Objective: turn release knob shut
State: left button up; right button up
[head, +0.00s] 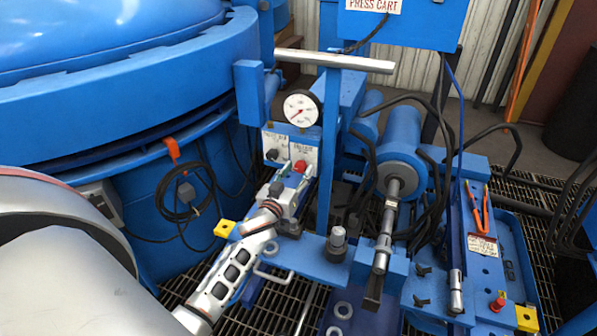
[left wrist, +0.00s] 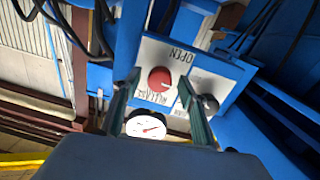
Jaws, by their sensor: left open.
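A white panel on the press cart carries a red knob (head: 300,166) and a dark knob (head: 272,154) to its left. In the left wrist view the red knob (left wrist: 160,79) has lettering around it, with OPEN readable above; the smaller lettering is hard to read. The other knob (left wrist: 209,103) is at its right. My left gripper (head: 291,181) is open just in front of the panel. In the left wrist view its fingertips (left wrist: 158,80) appear on either side of the red knob; I cannot tell whether they touch it. My right gripper is not in view.
A round pressure gauge (head: 301,108) and a blue upright stand close to the panel. A grey T-bar (head: 335,61) crosses above. A blue cylinder (head: 400,150) with hoses is at the right. The large blue furnace (head: 120,90) fills the left.

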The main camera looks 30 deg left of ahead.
pick_arm(q)
jog(key=shift+w, duration=0.15)
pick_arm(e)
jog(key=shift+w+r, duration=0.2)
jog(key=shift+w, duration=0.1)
pick_arm(q)
jog(key=c, duration=1.1)
